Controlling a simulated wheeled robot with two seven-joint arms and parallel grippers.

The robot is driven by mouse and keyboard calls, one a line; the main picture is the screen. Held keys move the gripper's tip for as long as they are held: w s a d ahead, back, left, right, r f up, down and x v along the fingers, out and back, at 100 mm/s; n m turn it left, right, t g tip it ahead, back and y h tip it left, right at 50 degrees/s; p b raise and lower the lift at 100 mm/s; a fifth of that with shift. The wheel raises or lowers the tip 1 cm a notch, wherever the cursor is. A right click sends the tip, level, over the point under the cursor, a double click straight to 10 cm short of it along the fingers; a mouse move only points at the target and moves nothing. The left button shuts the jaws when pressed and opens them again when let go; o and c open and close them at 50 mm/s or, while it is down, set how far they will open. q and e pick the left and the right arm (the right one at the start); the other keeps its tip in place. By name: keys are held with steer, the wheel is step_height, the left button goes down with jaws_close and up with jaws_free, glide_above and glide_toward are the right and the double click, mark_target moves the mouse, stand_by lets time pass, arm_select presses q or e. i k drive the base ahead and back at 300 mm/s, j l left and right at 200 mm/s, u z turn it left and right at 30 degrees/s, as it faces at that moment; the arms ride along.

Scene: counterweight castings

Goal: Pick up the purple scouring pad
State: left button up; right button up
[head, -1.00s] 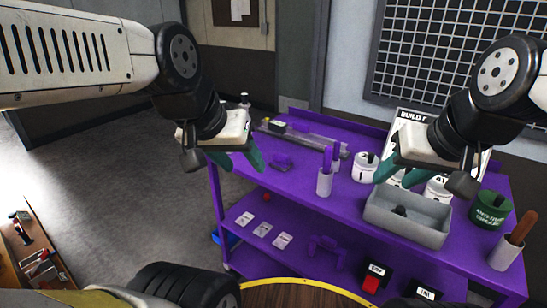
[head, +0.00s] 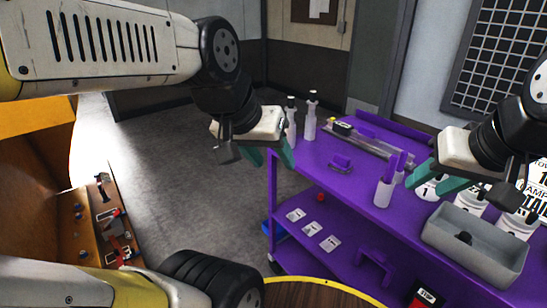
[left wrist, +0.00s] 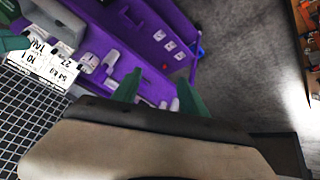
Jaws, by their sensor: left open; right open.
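A small purple object (head: 341,163) lies on the top of the purple cart (head: 330,185), near its left end; purple on purple, I cannot tell for sure whether it is the scouring pad. Another small purple piece (head: 366,133) sits at the grey metal strip behind it. My left gripper (head: 268,157) is open and empty, by the cart's left end and apart from both pieces. In the left wrist view its teal fingers (left wrist: 158,94) are spread with nothing held. My right gripper (head: 433,185) is open and empty beside the grey bin.
A white cup (head: 384,192) with purple handles and a grey bin (head: 475,240) stand on the cart's right half. Two white bottles (head: 310,117) show behind my left gripper. The lower shelf holds several white cards (head: 312,229). Grey floor left of the cart is open.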

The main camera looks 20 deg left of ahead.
mark_target(340, 163)
steer(key=u, duration=4.95)
steer(key=z, duration=4.95)
steer(key=i+l, duration=0.45)
steer(key=i+z, duration=0.05)
